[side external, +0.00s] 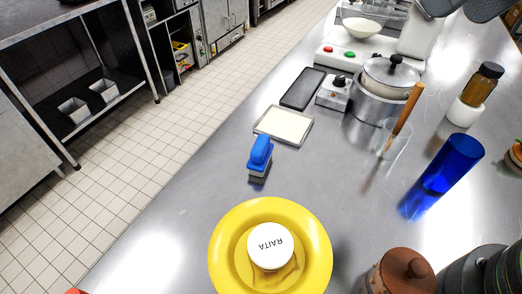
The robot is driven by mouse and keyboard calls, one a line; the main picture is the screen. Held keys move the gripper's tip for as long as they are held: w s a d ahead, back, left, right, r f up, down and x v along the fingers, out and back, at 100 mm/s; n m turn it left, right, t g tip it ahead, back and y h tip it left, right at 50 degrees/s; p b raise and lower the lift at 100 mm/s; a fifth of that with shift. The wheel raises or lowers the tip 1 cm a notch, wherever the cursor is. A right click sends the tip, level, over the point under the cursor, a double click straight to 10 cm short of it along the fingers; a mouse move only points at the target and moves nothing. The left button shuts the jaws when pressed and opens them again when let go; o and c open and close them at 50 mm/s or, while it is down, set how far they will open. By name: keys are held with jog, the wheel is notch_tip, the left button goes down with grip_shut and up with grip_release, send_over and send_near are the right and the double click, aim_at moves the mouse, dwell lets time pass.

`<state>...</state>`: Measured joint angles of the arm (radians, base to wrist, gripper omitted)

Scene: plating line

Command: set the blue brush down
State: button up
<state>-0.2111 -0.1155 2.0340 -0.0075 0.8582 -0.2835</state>
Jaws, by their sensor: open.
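The blue brush (261,151) stands on the bare steel counter (205,180), near the middle of the side external view. Its blue handle is on top and its pale, dark-edged base is down, seemingly resting on the metal. No gripper fingers can be made out around it or touching it. I cannot make out my gripper anywhere in this view.
A yellow plate (224,247) with a white RAITA tub (270,245) stands in front. A pale tray (284,125) lies behind the brush, beside a black slab (303,88). A beaker (393,140), blue cup (452,163) and pot (380,103) stand right.

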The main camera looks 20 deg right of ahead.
jog(key=w+a+f+n+g, duration=0.1)
jog(key=w+a+f+n, duration=0.2)
jog(key=w+a+f, duration=0.15)
jog(key=n+g, duration=0.2)
jog(key=n, duration=0.4)
send_near(260, 142)
jog(key=x, duration=0.4)
jog(key=shift+a, duration=0.4)
jog(key=shift+d+x, duration=0.2)
jog(key=shift+x, duration=1.3)
jog(key=shift+d+x, duration=0.2)
jog(key=shift+x, duration=1.35)
jog(key=c, duration=1.1)
